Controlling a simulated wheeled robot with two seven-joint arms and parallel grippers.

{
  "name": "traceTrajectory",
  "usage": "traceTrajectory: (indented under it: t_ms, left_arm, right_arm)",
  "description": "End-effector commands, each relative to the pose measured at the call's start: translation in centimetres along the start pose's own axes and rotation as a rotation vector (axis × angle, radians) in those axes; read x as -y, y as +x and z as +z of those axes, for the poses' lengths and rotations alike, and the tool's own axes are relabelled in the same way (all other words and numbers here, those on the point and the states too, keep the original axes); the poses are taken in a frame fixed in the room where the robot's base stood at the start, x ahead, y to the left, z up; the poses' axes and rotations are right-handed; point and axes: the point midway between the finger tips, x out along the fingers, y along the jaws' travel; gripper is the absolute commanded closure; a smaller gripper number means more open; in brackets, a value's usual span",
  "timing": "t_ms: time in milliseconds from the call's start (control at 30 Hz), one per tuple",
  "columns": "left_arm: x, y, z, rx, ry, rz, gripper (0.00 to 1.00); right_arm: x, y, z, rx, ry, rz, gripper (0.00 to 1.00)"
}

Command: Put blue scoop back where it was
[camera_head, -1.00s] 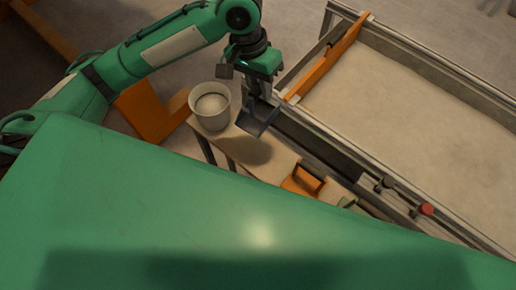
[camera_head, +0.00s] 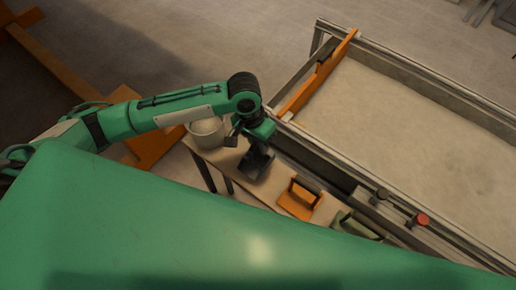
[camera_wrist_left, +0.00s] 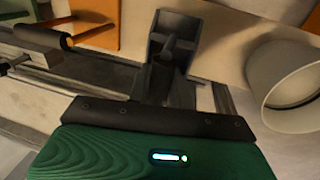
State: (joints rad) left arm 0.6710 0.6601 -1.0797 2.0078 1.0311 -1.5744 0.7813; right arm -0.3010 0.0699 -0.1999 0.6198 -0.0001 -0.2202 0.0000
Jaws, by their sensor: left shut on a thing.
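My left gripper (camera_head: 259,148) is shut on the blue scoop (camera_head: 255,164), which looks dark blue-grey. The scoop is low over the narrow wooden side table (camera_head: 225,160), just right of the white bucket; whether it touches the tabletop I cannot tell. In the left wrist view the scoop (camera_wrist_left: 174,38) extends ahead of the gripper (camera_wrist_left: 168,85), its open pan facing the tabletop's far part. The gripper partly hides the scoop's handle. My right gripper is not in view.
The white bucket (camera_head: 206,134) stands at the table's left end, partly behind my arm. An orange tool with a dark handle (camera_head: 299,198) and a green tool (camera_head: 357,226) lie to the right. The sandbed's frame (camera_head: 318,150), with a red knob (camera_head: 422,219), borders the table.

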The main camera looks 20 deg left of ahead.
Motion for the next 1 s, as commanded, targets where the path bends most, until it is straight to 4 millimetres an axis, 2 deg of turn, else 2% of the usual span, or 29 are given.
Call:
traceTrajectory:
  t_ms: [300, 633, 667, 767, 1000]
  left_arm:
    - [0.7, 3.9, 0.1, 0.001, 0.0, 0.0, 1.0]
    - [0.8, 4.2, 0.1, 0.001, -0.001, 0.0, 1.0]
    - [0.8, 4.2, 0.1, 0.001, -0.001, 0.0, 0.77]
    - [0.8, 4.2, 0.1, 0.001, -0.001, 0.0, 0.57]
    - [0.8, 4.2, 0.1, 0.001, 0.0, 0.0, 0.57]
  right_arm:
    - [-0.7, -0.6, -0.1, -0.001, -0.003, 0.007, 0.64]
    - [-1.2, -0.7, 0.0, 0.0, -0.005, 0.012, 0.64]
    - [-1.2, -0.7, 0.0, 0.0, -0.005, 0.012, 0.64]
    - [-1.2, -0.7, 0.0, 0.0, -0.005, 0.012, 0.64]
    - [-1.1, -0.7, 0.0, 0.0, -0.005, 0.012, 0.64]
